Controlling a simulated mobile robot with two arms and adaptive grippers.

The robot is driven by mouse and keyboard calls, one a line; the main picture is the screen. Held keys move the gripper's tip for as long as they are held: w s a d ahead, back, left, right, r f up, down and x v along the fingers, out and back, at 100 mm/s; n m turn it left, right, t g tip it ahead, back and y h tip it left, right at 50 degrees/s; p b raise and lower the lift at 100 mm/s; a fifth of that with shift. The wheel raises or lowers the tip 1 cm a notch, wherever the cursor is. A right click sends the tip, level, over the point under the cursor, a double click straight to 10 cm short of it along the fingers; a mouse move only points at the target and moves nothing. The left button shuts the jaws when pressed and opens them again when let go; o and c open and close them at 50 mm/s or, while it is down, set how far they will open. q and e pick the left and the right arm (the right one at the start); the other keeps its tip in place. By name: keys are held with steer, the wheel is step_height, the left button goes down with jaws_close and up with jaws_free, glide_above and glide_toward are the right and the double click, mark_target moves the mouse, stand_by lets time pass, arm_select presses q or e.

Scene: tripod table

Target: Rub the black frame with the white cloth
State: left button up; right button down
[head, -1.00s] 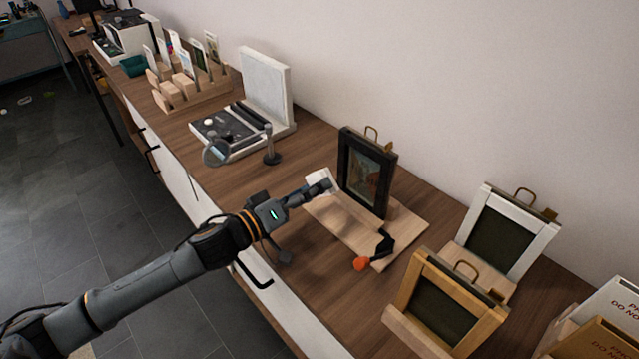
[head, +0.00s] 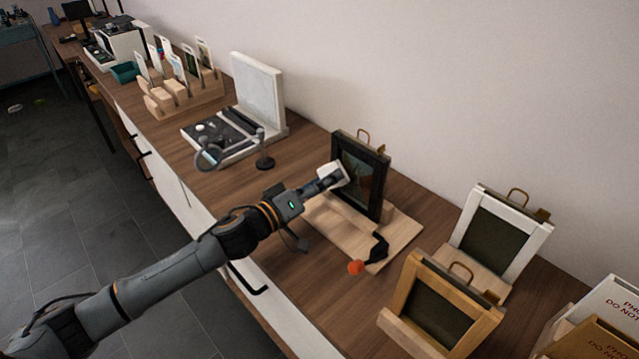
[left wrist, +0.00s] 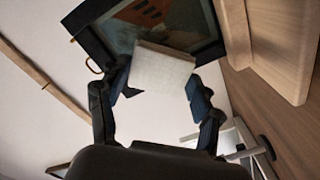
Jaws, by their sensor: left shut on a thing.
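The black frame (head: 374,190) holds a dark picture and stands upright on a light wooden stand (head: 392,236) on the counter. It also fills the top of the left wrist view (left wrist: 208,47). My left gripper (head: 331,178) is shut on the white cloth (head: 341,172), a folded pale block. In the left wrist view the cloth (left wrist: 160,68) sits between both fingers and overlaps the lower part of the frame's picture. The cloth is at the frame's left front side; whether it touches the frame I cannot tell. My right gripper is not in view.
A white frame (head: 500,235) and a wooden frame (head: 440,312) stand to the right. A small stand with a magnifier (head: 208,157) is to the left. A wall rises behind.

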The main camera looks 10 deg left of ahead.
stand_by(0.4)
arm_select(q)
steer(key=shift+w+d, duration=0.35)
steer(key=shift+w, duration=0.2)
